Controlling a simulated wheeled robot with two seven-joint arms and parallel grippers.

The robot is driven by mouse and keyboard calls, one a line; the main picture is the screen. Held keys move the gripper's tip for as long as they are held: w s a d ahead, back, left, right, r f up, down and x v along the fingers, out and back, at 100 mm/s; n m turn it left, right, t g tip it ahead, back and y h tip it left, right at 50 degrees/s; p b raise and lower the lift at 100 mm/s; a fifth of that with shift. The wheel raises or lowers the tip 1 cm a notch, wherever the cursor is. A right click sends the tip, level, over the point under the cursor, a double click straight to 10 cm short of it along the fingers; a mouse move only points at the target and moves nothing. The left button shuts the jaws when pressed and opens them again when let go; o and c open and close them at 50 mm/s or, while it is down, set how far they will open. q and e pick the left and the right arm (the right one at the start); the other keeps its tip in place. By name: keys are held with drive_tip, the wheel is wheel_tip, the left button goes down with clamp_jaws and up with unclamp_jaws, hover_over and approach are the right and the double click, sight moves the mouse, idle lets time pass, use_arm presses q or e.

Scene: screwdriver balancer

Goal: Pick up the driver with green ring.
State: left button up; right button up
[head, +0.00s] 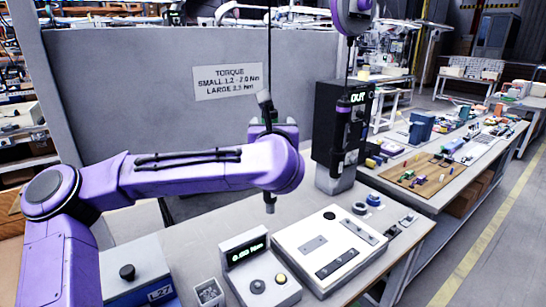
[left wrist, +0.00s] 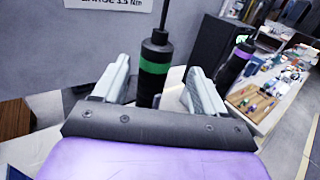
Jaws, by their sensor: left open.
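The driver with the green ring (left wrist: 155,68) hangs upright on a cord in the left wrist view, a black body with a green band. In the head view its top (head: 265,100) shows above my left wrist, and its tip shows below; the arm hides its middle. My left gripper (left wrist: 160,84) is open, with one finger on each side of the green-ringed driver. Gaps show between driver and fingers; the gripper is around it but not closed. In the head view my left gripper (head: 272,130) is mostly hidden behind my purple arm. My right gripper is not in view.
A second driver with a purple ring (left wrist: 238,60) hangs to the right, in front of a black box marked OUT (head: 325,125). Below are a torque display (head: 245,252) and a white panel (head: 325,250) on the bench. A grey partition with a torque sign (head: 228,82) stands behind.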

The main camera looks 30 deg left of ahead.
use_arm(q)
drive_tip(key=p+x, duration=0.3)
drive_tip(key=x, duration=0.3)
drive_tip(key=shift+a+p, duration=0.3)
drive_tip(key=shift+a, duration=0.2)
drive_tip(key=shift+w+f, duration=0.1)
drive_tip(key=shift+w, duration=0.1)
drive_tip(key=c, duration=1)
clamp_jaws()
